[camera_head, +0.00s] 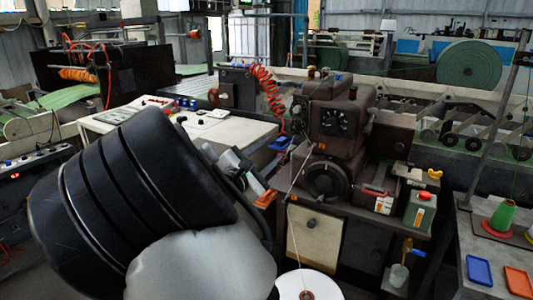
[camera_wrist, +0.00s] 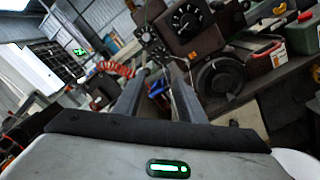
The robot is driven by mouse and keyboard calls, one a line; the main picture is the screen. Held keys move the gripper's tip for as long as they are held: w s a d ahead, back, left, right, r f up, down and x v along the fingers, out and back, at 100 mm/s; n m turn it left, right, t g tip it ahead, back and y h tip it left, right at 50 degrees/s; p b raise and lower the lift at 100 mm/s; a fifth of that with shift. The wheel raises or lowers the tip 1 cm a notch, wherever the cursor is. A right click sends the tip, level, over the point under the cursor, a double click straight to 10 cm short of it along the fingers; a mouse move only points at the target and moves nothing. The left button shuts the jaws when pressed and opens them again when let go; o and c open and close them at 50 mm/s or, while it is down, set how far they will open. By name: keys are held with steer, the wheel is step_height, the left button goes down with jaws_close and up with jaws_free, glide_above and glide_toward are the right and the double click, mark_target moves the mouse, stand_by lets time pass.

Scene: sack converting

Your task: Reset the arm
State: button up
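My gripper (camera_wrist: 157,72) shows in the wrist view with its two dark fingers apart and nothing held between them. In the head view my black and grey arm fills the lower left and hides much of my gripper. The same machine (camera_head: 340,120) stands right of my arm there, on a bench. I cannot tell the exact gap between my gripper and the machine.
A control desk (camera_head: 200,125) is behind my arm. A red-capped green container (camera_head: 420,210) and a red-handled toolbox (camera_head: 377,198) stand on the bench. At right, a table (camera_head: 455,255) holds a green cone (camera_head: 502,215), a blue tray (camera_head: 480,270) and an orange tray (camera_head: 518,281). A white spool (camera_head: 325,287) is below.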

steer(key=s+d+f+m+g+y, duration=0.1)
steer(key=s+d+f+m+g, duration=0.2)
steer(key=s+d+m+g, duration=0.4)
steer(key=s+d+f+m+g, duration=0.3)
steer(key=s+d+m, duration=0.2)
steer(key=s+d, duration=0.55)
steer(key=s+a+r+m+y, duration=0.2)
steer(key=s+a+m+y, duration=0.25)
steer(key=s, duration=0.45)
steer(key=s+a+r+m+y, duration=0.2)
steer(key=s+a+m+y, duration=0.25)
steer(key=s, duration=0.55)
step_height(320, 180, up, 18)
steer(key=p, duration=1.7)
steer(key=shift+w+d+f+p, duration=0.15)
steer(key=shift+d+f+p, duration=0.1)
steer(key=shift+d+p, duration=0.1)
steer(key=shift+c, duration=0.7)
steer(key=shift+f, duration=0.15)
steer(key=shift+d+f, duration=0.1)
steer(key=shift+d, duration=0.05)
